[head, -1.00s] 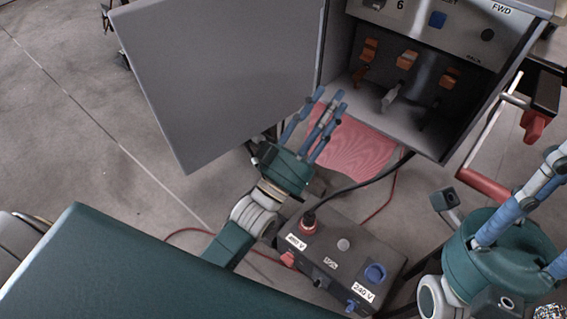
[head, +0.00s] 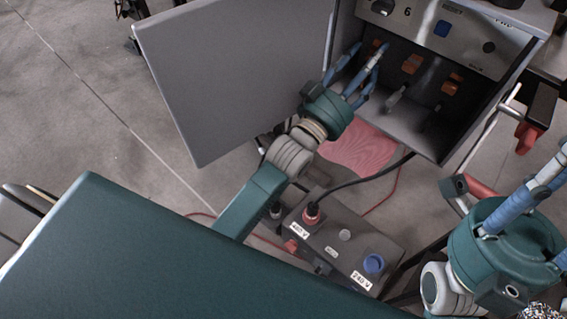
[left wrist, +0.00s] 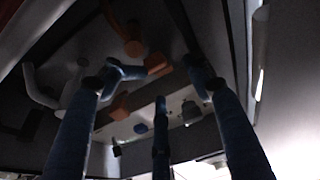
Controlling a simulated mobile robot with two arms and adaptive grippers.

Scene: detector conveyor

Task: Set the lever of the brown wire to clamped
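Several orange levers sit in a row inside the open grey cabinet (head: 400,118): a left one (head: 379,44), a middle one (head: 411,64) and a right one (head: 452,84). The brown wire under the left lever is hidden behind my left gripper (head: 362,58). This gripper reaches into the cabinet's left side with its blue fingers spread, at the left lever. In the left wrist view, an orange piece (left wrist: 158,64) shows between the open fingers; contact cannot be told. My right gripper (head: 520,205) is at the lower right, away from the cabinet, its fingertips cut off by the picture edge.
The cabinet's open door (head: 235,75) stands left of my left arm. A grey wire (head: 396,96) hangs under the middle lever. A box with 400 V and 240 V sockets (head: 340,243) stands below, its black cable running toward the cabinet. A red mat (head: 360,150) lies on the floor.

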